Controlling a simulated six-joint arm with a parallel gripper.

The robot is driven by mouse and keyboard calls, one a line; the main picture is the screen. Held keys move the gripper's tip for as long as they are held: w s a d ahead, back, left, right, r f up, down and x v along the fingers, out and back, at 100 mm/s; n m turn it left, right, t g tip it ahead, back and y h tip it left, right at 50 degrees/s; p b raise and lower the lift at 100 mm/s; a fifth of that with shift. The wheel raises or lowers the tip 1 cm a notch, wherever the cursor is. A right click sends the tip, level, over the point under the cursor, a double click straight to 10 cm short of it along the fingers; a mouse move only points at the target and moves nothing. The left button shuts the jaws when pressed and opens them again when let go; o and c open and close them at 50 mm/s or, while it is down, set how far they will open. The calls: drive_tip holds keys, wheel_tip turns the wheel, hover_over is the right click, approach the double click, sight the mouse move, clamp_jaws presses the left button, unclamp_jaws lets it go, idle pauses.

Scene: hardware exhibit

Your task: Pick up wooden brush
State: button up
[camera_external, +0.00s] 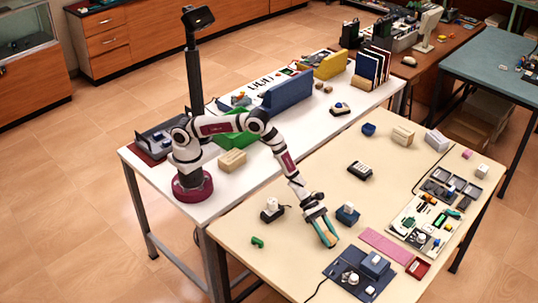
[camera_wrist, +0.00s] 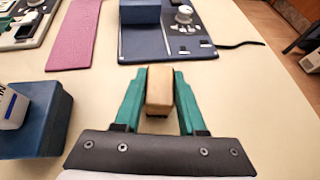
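My gripper (camera_external: 328,238) points down over the front part of the beige table. In the wrist view its two green fingers (camera_wrist: 160,88) are on either side of a tan wooden block-like piece (camera_wrist: 160,86), which looks like the wooden brush. Both fingers appear to touch its sides. Its bristles are not clearly seen, and I cannot tell whether it rests on the table or hangs just above it. In the external view the fingers largely hide it.
A blue box (camera_external: 347,213) stands close beside my gripper. A navy mat (camera_external: 345,283) with a blue block and a pink strip (camera_external: 386,246) lie nearby. A black-based device (camera_external: 271,209) and a green piece (camera_external: 257,242) are to the left.

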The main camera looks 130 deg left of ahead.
clamp_jaws()
